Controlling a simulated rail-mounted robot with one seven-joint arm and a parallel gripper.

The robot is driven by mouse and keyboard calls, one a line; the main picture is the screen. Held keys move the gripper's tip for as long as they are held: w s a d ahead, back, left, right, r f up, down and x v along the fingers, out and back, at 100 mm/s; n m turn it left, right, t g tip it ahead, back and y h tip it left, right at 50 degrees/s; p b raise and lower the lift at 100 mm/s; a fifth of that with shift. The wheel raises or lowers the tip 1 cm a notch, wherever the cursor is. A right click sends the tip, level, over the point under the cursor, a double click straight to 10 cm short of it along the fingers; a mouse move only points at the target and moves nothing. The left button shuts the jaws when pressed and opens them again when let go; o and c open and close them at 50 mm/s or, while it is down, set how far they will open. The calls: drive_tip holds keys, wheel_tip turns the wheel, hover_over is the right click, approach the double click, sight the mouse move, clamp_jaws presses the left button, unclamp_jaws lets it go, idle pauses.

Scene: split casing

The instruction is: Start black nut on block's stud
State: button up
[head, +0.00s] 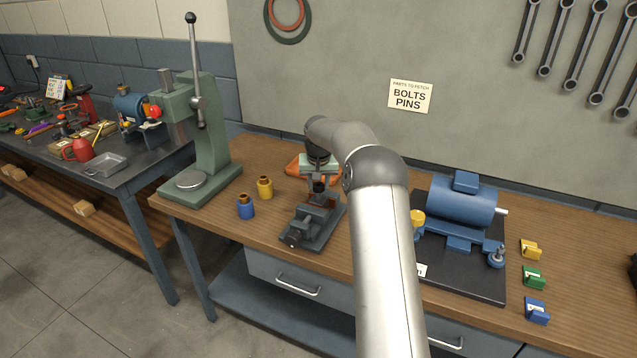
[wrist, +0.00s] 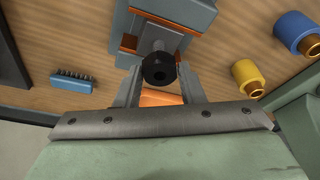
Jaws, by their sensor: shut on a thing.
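The black nut (wrist: 159,69) is gripped between the two fingers of my gripper (wrist: 160,82) in the wrist view. A grey stud (wrist: 158,46) shows just beyond the nut, rising from the block (wrist: 150,38) in the vise (wrist: 172,14). The nut looks close to the stud, but I cannot tell whether they touch. In the head view my gripper (head: 319,181) points down over the dark vise (head: 311,224) on the bench. The nut and stud are too small and dark to separate there.
A blue bottle (head: 246,208) and a yellow bottle (head: 265,188) stand left of the vise. A green press (head: 205,140) is farther left. A blue motor (head: 461,207) sits on a black plate to the right. A blue brush (wrist: 73,80) lies on the bench in the wrist view.

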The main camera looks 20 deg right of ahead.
drive_tip(key=shift+f+b, duration=0.35)
drive_tip(key=shift+f, duration=0.2)
drive_tip(key=shift+a+m, duration=0.15)
drive_tip(key=shift+m, duration=0.75)
drive_tip(key=m, duration=0.2)
drive_tip(key=m+h+p, duration=0.1)
drive_tip(key=m, duration=0.1)
drive_tip(key=m+g, duration=0.1)
drive_tip(key=shift+w+a+r+m+h+p, duration=0.1)
drive_tip(key=shift+w+r+m+h+p, duration=0.1)
drive_tip(key=shift+r+m+h+p, duration=0.15)
drive_tip(key=m+g+p, duration=0.1)
drive_tip(key=m+p, duration=0.2)
drive_tip(key=m, duration=0.1)
drive_tip(key=shift+f+m+g+p, duration=0.1)
drive_tip(key=shift+m+g+p, duration=0.3)
drive_tip(key=shift+m, duration=0.45)
drive_tip(key=shift+f+m, duration=0.25)
drive_tip(key=shift+m, duration=0.05)
drive_tip(key=o, duration=1.1)
drive_tip(key=shift+o, duration=0.2)
